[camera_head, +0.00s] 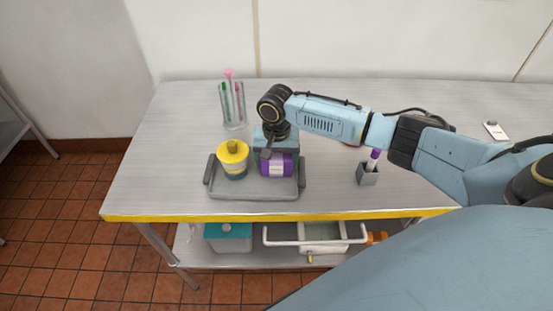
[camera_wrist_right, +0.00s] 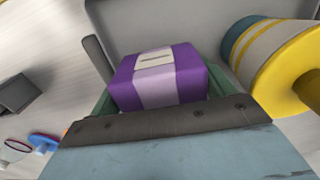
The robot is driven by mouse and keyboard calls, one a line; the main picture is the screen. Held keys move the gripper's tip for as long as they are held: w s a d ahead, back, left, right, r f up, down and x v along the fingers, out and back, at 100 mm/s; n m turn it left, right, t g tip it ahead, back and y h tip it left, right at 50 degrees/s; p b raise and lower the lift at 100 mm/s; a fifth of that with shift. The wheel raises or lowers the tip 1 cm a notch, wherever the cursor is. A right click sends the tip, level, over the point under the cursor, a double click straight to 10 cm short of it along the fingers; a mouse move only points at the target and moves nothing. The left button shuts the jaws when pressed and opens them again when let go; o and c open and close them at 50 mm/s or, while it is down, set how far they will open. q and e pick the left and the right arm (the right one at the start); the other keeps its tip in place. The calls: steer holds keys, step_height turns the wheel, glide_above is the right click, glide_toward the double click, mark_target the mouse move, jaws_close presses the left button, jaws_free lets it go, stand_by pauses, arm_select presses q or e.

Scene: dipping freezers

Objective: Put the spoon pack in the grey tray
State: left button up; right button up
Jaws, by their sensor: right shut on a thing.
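The spoon pack, a purple box with a pale band (camera_head: 277,166), is at the right side of the grey tray (camera_head: 255,195) in the head view. My right gripper (camera_head: 275,150) points down from above and is shut on the pack. In the right wrist view the pack (camera_wrist_right: 160,77) sits between the fingers, with the grey tray (camera_wrist_right: 205,22) behind it. I cannot tell whether the pack touches the tray floor. My left gripper is not in view.
A clear holder with coloured sticks (camera_head: 233,108) stands behind. A small grey holder with a purple marker (camera_head: 368,174) is to the right. The table's left end is clear.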

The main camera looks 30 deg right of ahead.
steer(key=shift+f, duration=0.45)
steer(key=o, duration=1)
steer(key=shift+c, duration=0.2)
steer(key=shift+r, duration=0.1)
steer(key=shift+r+p, duration=1.45)
steer(key=shift+p, duration=0.8)
step_height(320, 180, up, 4)
steer(key=p, duration=0.5)
